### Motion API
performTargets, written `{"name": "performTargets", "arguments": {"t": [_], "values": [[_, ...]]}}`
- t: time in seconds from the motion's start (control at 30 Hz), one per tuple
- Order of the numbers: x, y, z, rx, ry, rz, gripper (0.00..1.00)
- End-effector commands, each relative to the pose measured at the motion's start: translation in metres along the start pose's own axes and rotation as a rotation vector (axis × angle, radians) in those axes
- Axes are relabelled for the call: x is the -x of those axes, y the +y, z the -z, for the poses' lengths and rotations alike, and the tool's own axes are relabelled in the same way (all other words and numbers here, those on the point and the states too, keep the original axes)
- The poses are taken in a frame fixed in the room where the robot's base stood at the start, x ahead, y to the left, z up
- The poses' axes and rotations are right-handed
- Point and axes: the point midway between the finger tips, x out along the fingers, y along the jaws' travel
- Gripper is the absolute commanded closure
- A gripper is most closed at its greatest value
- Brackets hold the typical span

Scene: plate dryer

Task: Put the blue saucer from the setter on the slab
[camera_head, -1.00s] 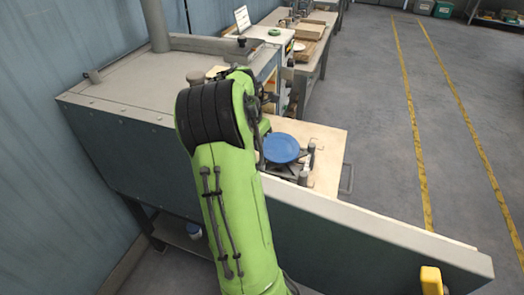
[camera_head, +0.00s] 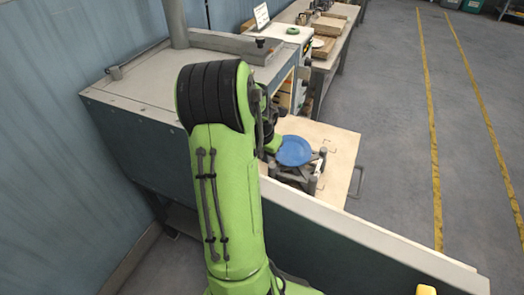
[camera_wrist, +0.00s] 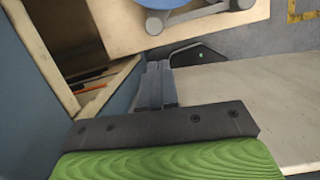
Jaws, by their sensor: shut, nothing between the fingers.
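The blue saucer (camera_head: 294,151) rests on the grey setter (camera_head: 299,178), which stands on a pale wooden board in front of the dryer opening. In the wrist view only the lower edge of the saucer (camera_wrist: 178,3) shows at the top, with part of the setter (camera_wrist: 155,24) beneath it. My gripper (camera_wrist: 157,66) is shut and empty, its fingers together and apart from the saucer. I cannot tell which surface is the slab.
The pale board (camera_head: 337,150) has free room right of the setter. The open dryer door (camera_head: 360,235) stands across the front. The dryer body (camera_head: 130,120) is at left. A bench (camera_head: 330,45) with boards stands behind. The floor at right is clear.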

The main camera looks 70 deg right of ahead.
Motion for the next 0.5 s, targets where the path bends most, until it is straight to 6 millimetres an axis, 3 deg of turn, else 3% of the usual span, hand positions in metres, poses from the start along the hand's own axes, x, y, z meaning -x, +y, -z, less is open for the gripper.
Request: {"name": "performTargets", "arguments": {"t": [0.03,0.3,0.5], "values": [[-0.015,0.0,0.001,0.0,0.005,0.003,1.0],[-0.074,0.0,0.002,-0.001,0.004,0.002,1.0],[-0.077,0.001,-0.032,-0.001,-0.001,-0.001,1.0]]}}
